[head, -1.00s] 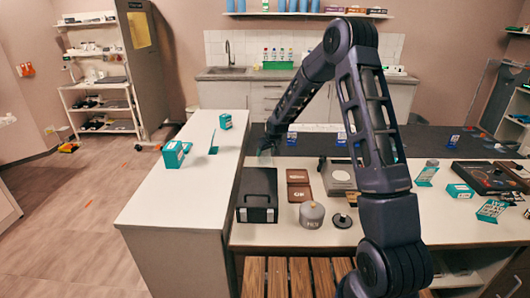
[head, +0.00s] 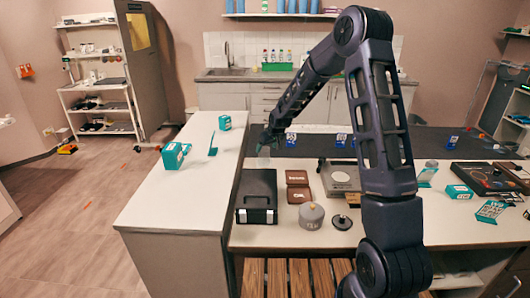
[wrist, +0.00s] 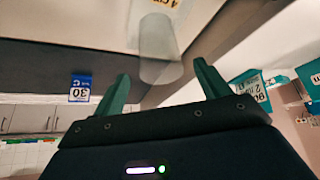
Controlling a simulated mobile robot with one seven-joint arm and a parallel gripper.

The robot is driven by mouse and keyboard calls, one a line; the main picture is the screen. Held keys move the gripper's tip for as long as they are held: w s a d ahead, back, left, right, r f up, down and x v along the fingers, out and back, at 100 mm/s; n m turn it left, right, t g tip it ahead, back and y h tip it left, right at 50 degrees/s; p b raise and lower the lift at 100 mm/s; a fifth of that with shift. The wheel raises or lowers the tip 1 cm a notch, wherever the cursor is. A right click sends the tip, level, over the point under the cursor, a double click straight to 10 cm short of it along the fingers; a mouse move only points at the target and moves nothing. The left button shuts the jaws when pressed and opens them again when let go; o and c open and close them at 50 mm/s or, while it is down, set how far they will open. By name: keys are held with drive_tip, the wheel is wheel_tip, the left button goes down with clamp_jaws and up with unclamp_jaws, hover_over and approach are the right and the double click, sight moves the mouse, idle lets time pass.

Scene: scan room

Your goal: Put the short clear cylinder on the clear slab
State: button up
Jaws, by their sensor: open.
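A clear cylinder (wrist: 160,50) shows in the wrist view, just beyond the fingertips and roughly between them. It looks apart from both fingers. A faint clear shape at my gripper (head: 264,150) in the head view may be the same cylinder, but it is too small to be sure. My gripper, also in the wrist view (wrist: 164,82), has its two green fingers spread wide with nothing held. It is over the back of the counter, behind the black case. I cannot make out the clear slab in either view.
The black case (head: 257,195) lies in front of my gripper, with brown boxes (head: 298,178), a grey canister (head: 311,215) and a silver-topped device (head: 341,178) to its right. The white side counter (head: 185,205) is mostly clear, with a few teal boxes (head: 173,155).

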drive_tip(key=s+d+r+m+h, duration=0.3)
drive_tip(key=s+d+r, duration=1.65)
drive_tip(key=r, duration=0.25)
drive_tip(key=s+d+r+m, duration=0.1)
drive_tip(key=s+d, duration=0.2)
drive_tip(key=s, duration=0.5)
drive_tip(key=s+d+r+m, duration=0.1)
drive_tip(key=s+d, duration=0.2)
drive_tip(key=s, duration=0.6)
drive_tip(key=s+d+r+m, duration=0.1)
drive_tip(key=s+d, duration=0.3)
drive_tip(key=s, duration=0.4)
drive_tip(key=shift+s+m, duration=0.3)
drive_tip(key=shift+m, duration=0.1)
